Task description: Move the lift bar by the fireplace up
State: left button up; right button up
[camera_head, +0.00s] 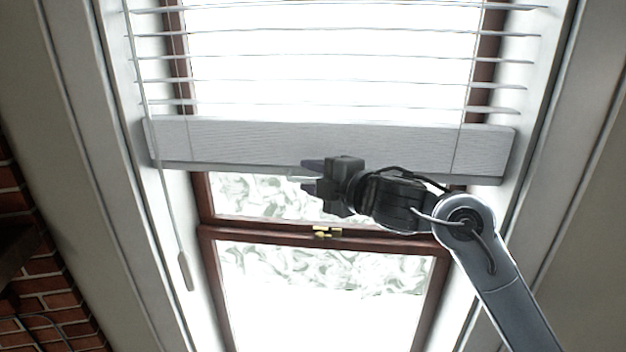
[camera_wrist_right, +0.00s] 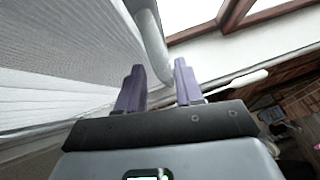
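A wide white-grey bar (camera_head: 250,143), which I take to be the lift bar, hangs level across the window at the bottom of the blind. My right gripper (camera_head: 306,175) is at the bar's lower edge, near its middle, with fingers pointing left. In the right wrist view, the two purple fingers of the gripper (camera_wrist_right: 158,88) stand apart, with nothing clearly held between them. A pale ribbed surface (camera_wrist_right: 60,60), apparently the bar or blind, fills the left side there. I cannot tell whether the fingers touch it. My left gripper is not in view.
White slats (camera_head: 330,57) hang above the bar. A cord with a grey handle (camera_head: 185,271) hangs at the left. The brown window frame (camera_head: 330,240) has a brass latch (camera_head: 327,232). Red brick (camera_head: 40,285) is at the lower left. A grey tube (camera_wrist_right: 152,40) shows beyond the fingers.

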jog(key=shift+f, duration=0.2)
jog(key=shift+s+d, duration=0.2)
jog(key=shift+s, duration=0.05)
jog(key=b+v, duration=0.4)
jog(key=v, duration=0.6)
jog(key=shift+r+b, duration=0.15)
jog(key=shift+b, duration=0.2)
jog(key=shift+d, duration=0.1)
